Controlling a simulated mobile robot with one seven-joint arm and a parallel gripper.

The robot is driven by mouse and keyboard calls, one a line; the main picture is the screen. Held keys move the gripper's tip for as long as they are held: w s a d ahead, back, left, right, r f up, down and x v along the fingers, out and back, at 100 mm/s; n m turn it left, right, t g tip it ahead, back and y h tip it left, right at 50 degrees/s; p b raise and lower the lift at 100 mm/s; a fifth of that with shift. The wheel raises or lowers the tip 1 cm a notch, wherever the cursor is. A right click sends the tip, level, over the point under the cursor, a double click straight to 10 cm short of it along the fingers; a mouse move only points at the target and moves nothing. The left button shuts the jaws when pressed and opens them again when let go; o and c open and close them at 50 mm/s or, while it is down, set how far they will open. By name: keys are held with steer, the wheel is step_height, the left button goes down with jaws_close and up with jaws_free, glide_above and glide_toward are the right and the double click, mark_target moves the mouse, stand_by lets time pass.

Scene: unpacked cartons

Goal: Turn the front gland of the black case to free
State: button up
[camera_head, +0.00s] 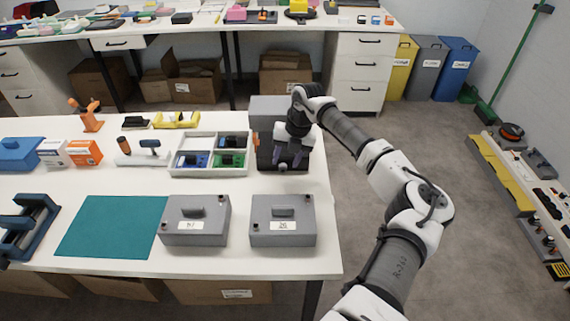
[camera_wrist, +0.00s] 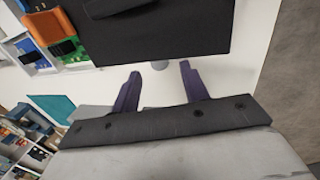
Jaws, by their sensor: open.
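The black case (camera_head: 265,160) stands at the right end of the front table, partly hidden behind my gripper. In the wrist view the black case (camera_wrist: 165,35) fills the top of the picture. A small grey round piece, which looks like the front gland (camera_wrist: 160,65), sticks out at the case's edge. My gripper (camera_head: 287,163) is over the near side of the case, fingers pointing down. In the wrist view my gripper (camera_wrist: 160,70) is open, with the gland between its two dark purple fingertips. A gap shows on each side; contact is not visible.
A grey box (camera_head: 268,106) stands behind the case. A white divided tray (camera_head: 176,168) with blue and green parts is to its left. Two grey lidded cases (camera_head: 210,240) (camera_head: 300,240) stand at the front edge. A teal mat (camera_head: 100,225) lies left of them.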

steer(key=b+v, duration=0.2)
steer(key=v, duration=0.9)
steer(key=shift+r, duration=0.2)
